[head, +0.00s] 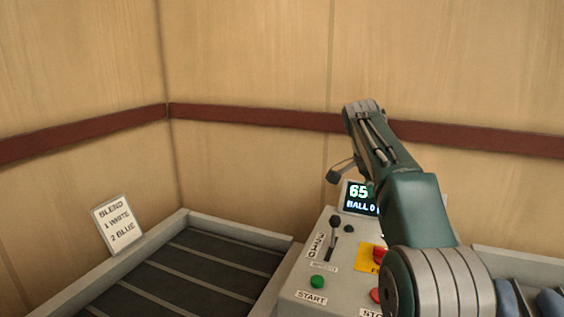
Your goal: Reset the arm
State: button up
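My green and grey arm rises from the lower right over the control console and leans left and away. Its far end (362,108) is up against the wall in the picture. A small dark part on a thin link (336,175), which may be part of my gripper, shows left of the arm, above the console. The fingers are not clear, so I cannot tell whether they are open or shut. No held thing is visible.
The console (296,290) has a lit display (357,196), a lever (333,238), a green START button (317,282), and red buttons partly behind my arm. A dark slatted conveyor (200,275) lies left of it. A sign (117,224) reads BLEND 1 WHITE 2 BLUE. Wooden walls enclose the corner.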

jog(key=s+a+r+n+t+y, duration=0.1)
jog(key=s+a+r+n, duration=0.1)
jog(key=s+n, duration=0.5)
jog(key=s+a+f+n+t+y, duration=0.1)
jog(key=s+f+n, duration=0.3)
jog(key=s, duration=1)
jog(key=s+a+f+n+t+y, duration=0.1)
jog(key=s+a+f+n+t, duration=0.1)
jog(key=s+f, duration=0.8)
jog(key=s+a+n, duration=0.1)
jog(key=s, duration=0.3)
jog(key=shift+a+n+t+y, duration=0.3)
jog(key=shift+n+t, duration=0.1)
jog(key=shift+f, duration=0.1)
